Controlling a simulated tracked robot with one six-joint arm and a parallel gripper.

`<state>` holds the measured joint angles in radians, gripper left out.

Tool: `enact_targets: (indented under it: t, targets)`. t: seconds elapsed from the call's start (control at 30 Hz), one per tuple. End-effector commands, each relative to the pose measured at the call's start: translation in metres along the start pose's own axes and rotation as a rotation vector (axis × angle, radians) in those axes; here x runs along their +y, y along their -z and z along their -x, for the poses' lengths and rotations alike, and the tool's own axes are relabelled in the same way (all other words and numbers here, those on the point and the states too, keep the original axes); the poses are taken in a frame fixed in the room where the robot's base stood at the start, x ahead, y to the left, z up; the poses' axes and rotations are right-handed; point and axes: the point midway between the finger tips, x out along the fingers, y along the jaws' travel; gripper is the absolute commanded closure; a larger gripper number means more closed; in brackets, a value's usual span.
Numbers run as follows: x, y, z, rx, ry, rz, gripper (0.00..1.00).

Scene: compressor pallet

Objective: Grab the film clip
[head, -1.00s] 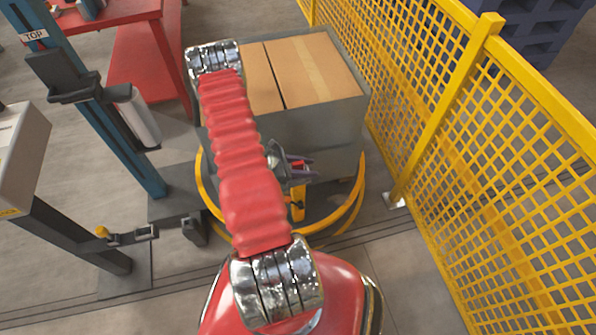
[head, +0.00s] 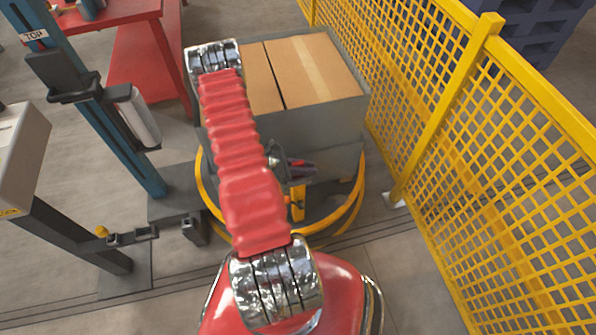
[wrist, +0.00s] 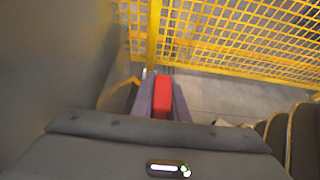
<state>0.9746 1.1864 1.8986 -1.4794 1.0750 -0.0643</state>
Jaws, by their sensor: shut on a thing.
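The film clip is a small red block (wrist: 162,94) between the two grey-purple fingers of my gripper (wrist: 162,108) in the wrist view. The fingers press on it from both sides. In the head view my gripper (head: 298,167) is beside the front face of the grey, film-wrapped pallet load (head: 310,132). Only a little red of the clip shows there between the fingers. My red arm hides part of the load and the wrist. I cannot tell whether the clip still touches the load.
Two cardboard box tops (head: 318,68) show on the load. A yellow ring (head: 352,207) circles its base, with a yellow upright (head: 297,204) below my gripper. A yellow mesh fence (head: 500,150) stands right. A blue wrapper mast (head: 125,140) and red bench (head: 145,75) are left.

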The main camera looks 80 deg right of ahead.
Motion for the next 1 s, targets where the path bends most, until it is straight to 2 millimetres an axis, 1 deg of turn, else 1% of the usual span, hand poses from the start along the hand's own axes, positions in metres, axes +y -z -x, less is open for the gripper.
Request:
enact_targets:
  t: [0.33, 0.47, 0.67, 1.0]
  targets:
    - [0.0, -0.001, 0.001, 0.0, 0.0, 0.0, 1.0]
    - [0.001, -0.006, 0.003, 0.0, 0.0, -0.001, 1.0]
    - [0.0, -0.023, 0.012, 0.0, 0.0, -0.002, 1.0]
    - [0.001, -0.066, 0.036, 0.0, -0.001, -0.002, 1.0]
